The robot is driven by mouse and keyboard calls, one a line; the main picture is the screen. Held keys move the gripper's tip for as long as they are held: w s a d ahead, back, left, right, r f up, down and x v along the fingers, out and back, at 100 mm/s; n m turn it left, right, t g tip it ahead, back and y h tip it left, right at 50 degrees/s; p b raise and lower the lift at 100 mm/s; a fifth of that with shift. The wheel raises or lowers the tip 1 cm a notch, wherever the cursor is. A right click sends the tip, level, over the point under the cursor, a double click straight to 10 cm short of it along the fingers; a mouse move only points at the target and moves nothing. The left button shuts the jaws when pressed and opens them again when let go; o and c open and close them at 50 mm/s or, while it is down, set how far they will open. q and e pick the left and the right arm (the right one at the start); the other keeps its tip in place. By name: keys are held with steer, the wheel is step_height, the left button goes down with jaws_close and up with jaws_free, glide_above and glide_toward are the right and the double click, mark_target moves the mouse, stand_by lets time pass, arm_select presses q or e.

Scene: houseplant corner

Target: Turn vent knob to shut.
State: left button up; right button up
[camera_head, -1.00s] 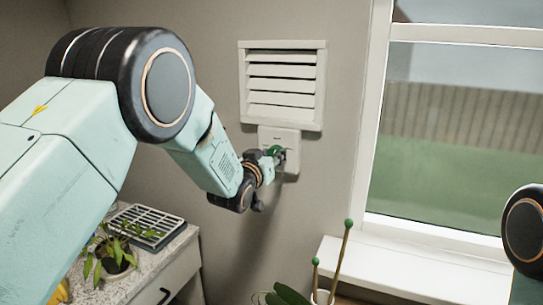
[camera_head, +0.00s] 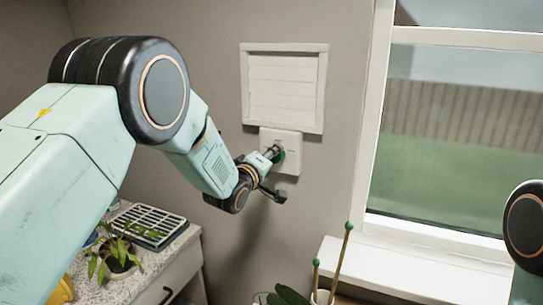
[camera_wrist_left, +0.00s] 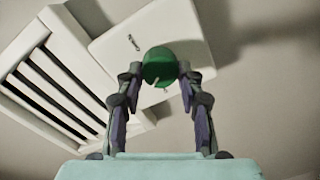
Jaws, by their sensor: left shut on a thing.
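The green vent knob (camera_head: 281,158) sits on a white wall plate (camera_head: 291,141) below the vent (camera_head: 285,88). In the head view the vent's slats lie flat, with no dark gaps between them. In the left wrist view the vent (camera_wrist_left: 62,92) is at the left, with dark bands between its slats. My left gripper (camera_head: 273,154) is at the plate, shut on the knob and hiding part of it. The left wrist view shows the fingertips (camera_wrist_left: 160,72) on both sides of the knob (camera_wrist_left: 158,62), which bears a pale mark low on its face. My right gripper is out of view.
A window (camera_head: 470,120) with a white sill (camera_head: 400,268) is at the right. A cabinet top at lower left holds a leafy plant (camera_head: 116,254) and a dark-framed grate (camera_head: 149,226). Green-tipped stakes (camera_head: 341,260) rise at bottom centre.

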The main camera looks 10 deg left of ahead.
arm_select(q)
steer(key=shift+w+r+n+h+p, duration=0.1)
steer(key=shift+n+h+p, duration=0.2)
steer(key=shift+n, duration=1.45)
steer(key=shift+r+n+h+p, duration=0.1)
steer(key=shift+n+p, duration=0.25)
steer(key=shift+n, duration=1.7)
steer(key=o, duration=1.2)
steer(key=shift+w+f, duration=0.15)
steer(key=shift+f, duration=0.05)
steer(key=shift+s, duration=0.2)
steer(key=v, duration=1.1)
steer(key=shift+s, duration=0.45)
